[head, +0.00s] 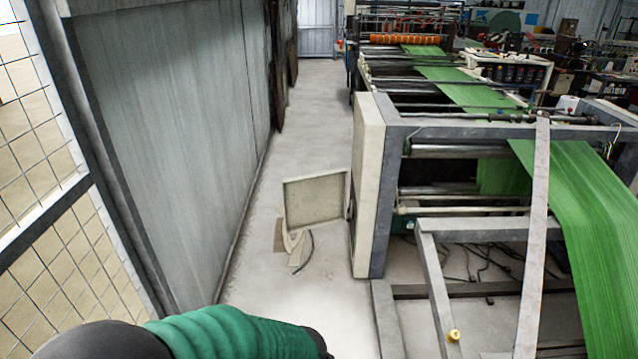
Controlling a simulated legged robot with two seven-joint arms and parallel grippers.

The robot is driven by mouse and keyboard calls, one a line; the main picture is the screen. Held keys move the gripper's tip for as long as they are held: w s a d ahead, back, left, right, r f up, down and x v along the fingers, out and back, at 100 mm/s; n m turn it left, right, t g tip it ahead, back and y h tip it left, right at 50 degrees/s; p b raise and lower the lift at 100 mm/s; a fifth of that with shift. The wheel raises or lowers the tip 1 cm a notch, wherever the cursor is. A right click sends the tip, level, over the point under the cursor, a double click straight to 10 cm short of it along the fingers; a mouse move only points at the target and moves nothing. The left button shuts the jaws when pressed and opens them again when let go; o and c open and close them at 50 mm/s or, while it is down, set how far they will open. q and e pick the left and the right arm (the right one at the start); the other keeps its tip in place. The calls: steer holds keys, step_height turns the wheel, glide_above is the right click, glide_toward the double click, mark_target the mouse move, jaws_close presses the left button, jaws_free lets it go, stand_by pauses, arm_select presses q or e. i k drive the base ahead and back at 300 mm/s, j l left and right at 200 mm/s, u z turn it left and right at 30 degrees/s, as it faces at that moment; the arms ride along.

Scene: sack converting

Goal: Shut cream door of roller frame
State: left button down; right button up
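The cream door (315,202) is a shallow square panel with a raised rim. It stands open, swung out to the left from the side of the roller frame (371,190), and its inner face shows. Its right edge is close to the frame's cream side panel; the hinge is too small to make out. My green-sleeved arm crosses the bottom edge of the head view, in front of the door and well short of it. Its dark end is at the lower middle, and no gripper fingers show. My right gripper is out of view.
A grey wall (190,130) and wire mesh fence (40,180) line the left. Small flat pieces and a dark cable (298,250) lie below the door. Green sheeting (590,220) runs over the rollers.

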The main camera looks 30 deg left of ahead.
mark_target(318, 199)
steer(key=i+j+u, duration=0.55)
steer(key=u, duration=0.15)
steer(key=i+j+u, duration=0.5)
steer(key=i, duration=1.95)
steer(key=i+j+z, duration=0.1)
steer(key=i+z, duration=0.3)
steer(key=i, duration=0.15)
steer(key=i+j+z, duration=0.4)
steer(key=i, duration=0.15)
steer(key=i+j+z, duration=0.4)
steer(key=i+l, duration=0.05)
steer(key=i, duration=0.05)
